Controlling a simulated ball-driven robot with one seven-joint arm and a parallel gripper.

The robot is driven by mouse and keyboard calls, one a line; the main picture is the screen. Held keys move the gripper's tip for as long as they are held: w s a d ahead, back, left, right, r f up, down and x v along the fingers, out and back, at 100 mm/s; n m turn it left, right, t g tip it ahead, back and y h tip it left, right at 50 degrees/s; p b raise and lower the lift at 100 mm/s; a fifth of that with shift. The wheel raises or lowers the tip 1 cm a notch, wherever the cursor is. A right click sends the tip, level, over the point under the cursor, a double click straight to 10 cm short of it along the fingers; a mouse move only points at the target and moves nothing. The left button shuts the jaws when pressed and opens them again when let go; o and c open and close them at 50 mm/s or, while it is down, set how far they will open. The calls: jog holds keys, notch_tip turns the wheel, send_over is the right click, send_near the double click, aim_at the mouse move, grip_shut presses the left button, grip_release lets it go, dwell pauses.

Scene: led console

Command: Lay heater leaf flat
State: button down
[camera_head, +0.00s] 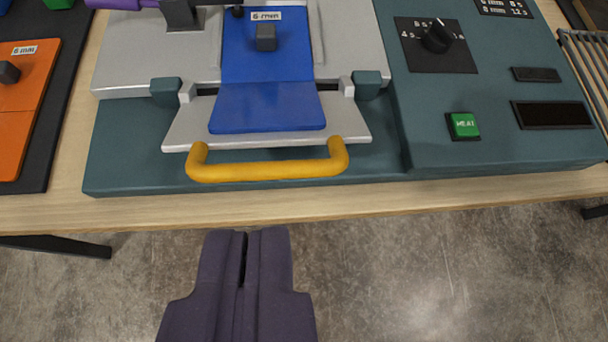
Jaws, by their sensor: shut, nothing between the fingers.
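The heater leaf (183,131) is a light grey hinged plate at the front of the teal console. It carries a yellow bar handle (268,170) along its front edge. A blue sheet (267,108) marked 6 mm lies across the grey bed (355,45) and onto the leaf, with a visible crease at the hinge line. I cannot tell the leaf's exact tilt from this view. My gripper (247,236) is shut and empty, in front of the table edge and below the handle in the picture, apart from it.
The teal console (485,135) has a black knob (438,38), a green HEAT button (464,125) and dark displays at right. An orange sheet (25,100) lies on a black mat at left. A wire rack (590,60) stands far right. Floor is clear before the table.

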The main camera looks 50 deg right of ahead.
jog(key=b, duration=0.2)
send_over(261, 176)
jog(key=s, duration=0.1)
notch_tip(261, 176, down, 7)
jog(key=f, duration=0.2)
jog(key=shift+s+a+f, duration=0.2)
jog(key=shift+a+f, duration=0.1)
jog(key=shift+f, duration=0.55)
jog(key=shift+b, duration=0.3)
